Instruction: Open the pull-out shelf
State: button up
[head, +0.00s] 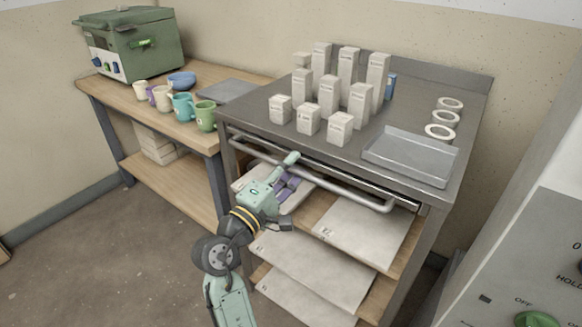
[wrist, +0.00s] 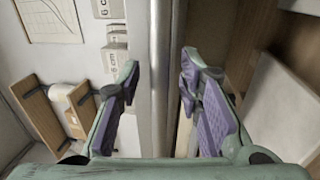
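The pull-out shelf sits just under the grey metal top of the workbench, and its long handle bar (head: 345,192) runs along the bench front. The shelf appears pushed in, with only its front and handle showing. My gripper (head: 292,170) is at the left-middle part of the handle. In the wrist view the handle bar (wrist: 161,75) runs upright between the two purple-padded fingers of my gripper (wrist: 163,85). The fingers are open, with a gap on each side of the bar. My gripper hides part of the bar in the head view.
White boxes (head: 328,95), white rings (head: 440,132) and a grey tray (head: 411,157) stand on the benchtop. Lower shelves with pale slabs (head: 360,232) are below the handle. A wooden table (head: 140,100) with mugs is at left, a machine (head: 530,250) at right.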

jog(key=shift+c, duration=0.2)
grip_shut()
dwell(0.6)
